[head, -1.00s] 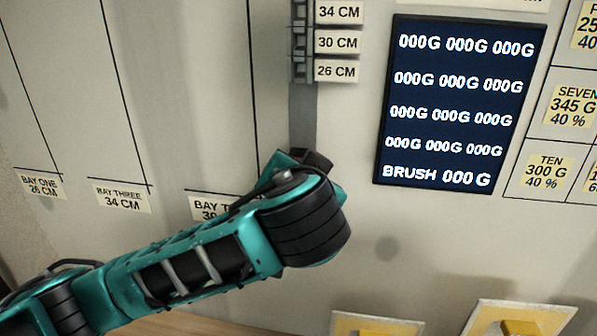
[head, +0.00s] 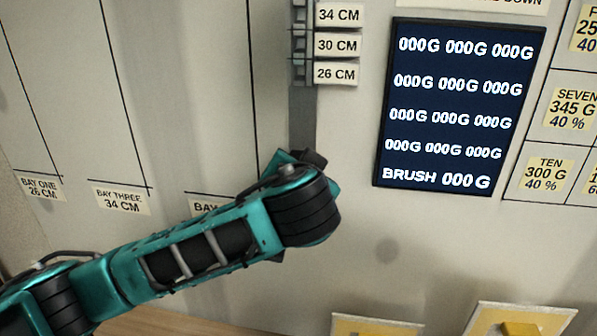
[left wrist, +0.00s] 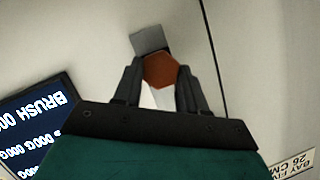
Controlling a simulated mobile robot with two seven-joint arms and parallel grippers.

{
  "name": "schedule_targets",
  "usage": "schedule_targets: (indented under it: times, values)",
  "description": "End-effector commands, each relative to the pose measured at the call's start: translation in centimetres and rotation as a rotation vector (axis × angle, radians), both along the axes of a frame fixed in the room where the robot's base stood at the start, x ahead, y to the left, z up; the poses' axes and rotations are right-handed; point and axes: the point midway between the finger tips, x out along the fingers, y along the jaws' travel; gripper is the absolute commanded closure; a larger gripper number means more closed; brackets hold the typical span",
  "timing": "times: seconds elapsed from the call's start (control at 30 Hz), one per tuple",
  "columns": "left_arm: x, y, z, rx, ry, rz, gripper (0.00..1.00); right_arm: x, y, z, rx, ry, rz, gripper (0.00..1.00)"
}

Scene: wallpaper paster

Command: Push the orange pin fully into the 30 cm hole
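The orange pin (left wrist: 162,70) shows as a brown-orange hexagonal end between the two dark fingers of my left gripper (left wrist: 160,85) in the left wrist view. The fingers lie close on both sides of it. In the head view my left arm's wrist (head: 300,208) is in front of the wall, below the dark vertical rail (head: 301,45). It hides the fingers and the pin there. The 30 CM label (head: 337,45) sits beside the rail, between the 34 CM and 26 CM labels. The hole itself is too small to make out. My right gripper is not in view.
A dark display (head: 458,105) is on the wall right of the rail. A grey strip (head: 303,120) runs down from the rail.

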Motion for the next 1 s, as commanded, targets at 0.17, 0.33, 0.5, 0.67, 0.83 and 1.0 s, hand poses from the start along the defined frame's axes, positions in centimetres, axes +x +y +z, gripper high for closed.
schedule_targets:
  times: [0.17, 0.33, 0.5, 0.67, 0.83, 1.0]
  values:
    - [0.0, -0.1, 0.0, 0.0, 0.002, -0.003, 0.79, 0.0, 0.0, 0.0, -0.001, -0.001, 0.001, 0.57]
    - [0.0, -0.1, 0.0, 0.0, 0.002, -0.003, 0.92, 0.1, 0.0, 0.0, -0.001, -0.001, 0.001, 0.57]
    - [-0.4, 0.0, 0.0, 0.0, 0.002, -0.004, 0.92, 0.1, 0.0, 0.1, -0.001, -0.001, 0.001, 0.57]
    - [-1.0, 0.1, 0.0, 0.0, 0.003, -0.004, 0.92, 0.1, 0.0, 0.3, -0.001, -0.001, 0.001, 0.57]
    - [-1.7, 0.2, 0.0, 0.0, 0.002, -0.003, 0.92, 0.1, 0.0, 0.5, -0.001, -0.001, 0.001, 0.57]
    - [-2.4, 0.4, 0.0, 0.0, 0.002, -0.004, 0.92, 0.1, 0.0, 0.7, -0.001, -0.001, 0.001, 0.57]
